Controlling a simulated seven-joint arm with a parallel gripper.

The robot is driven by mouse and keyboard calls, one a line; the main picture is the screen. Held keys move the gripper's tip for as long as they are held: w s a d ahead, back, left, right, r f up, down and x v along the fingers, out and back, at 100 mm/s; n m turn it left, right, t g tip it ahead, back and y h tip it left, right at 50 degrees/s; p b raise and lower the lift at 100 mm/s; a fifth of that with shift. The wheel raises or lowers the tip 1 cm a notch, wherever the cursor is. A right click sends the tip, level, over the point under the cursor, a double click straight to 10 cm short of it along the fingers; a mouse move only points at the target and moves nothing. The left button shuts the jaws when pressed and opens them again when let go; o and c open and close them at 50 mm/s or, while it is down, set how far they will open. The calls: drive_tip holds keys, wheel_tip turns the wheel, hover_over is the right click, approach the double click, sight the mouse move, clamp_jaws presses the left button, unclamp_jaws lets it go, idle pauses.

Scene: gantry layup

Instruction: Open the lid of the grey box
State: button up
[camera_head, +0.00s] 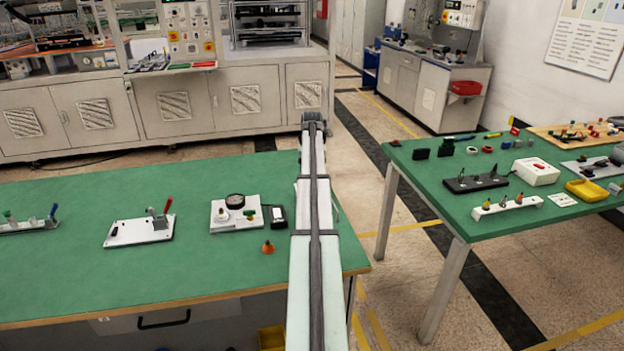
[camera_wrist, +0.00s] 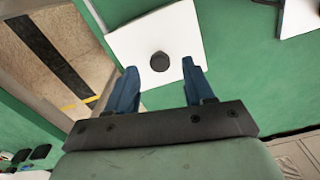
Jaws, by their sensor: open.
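In the wrist view, a pale, nearly white square top with a dark round knob (camera_wrist: 159,61) lies on a green surface near its edge. It looks like the lid of the grey box (camera_wrist: 185,32), but its sides are hidden, so I cannot tell its height. My gripper (camera_wrist: 159,66) is open, with its two blue fingers spread. The knob appears between the fingertips in the picture, and no finger visibly touches it. In the head view, my arm hides this spot, and neither the box nor my fingers can be made out.
The green bench (camera_head: 60,285) holds a white plate with levers (camera_head: 138,231), a gauge panel (camera_head: 235,214) and an orange-topped part (camera_head: 268,247) left of my arm. A second green table (camera_head: 450,195) with several small items stands right, across open floor.

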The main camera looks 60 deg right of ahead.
drive_tip(key=shift+f, duration=0.9)
drive_tip(key=shift+c, duration=0.3)
clamp_jaws()
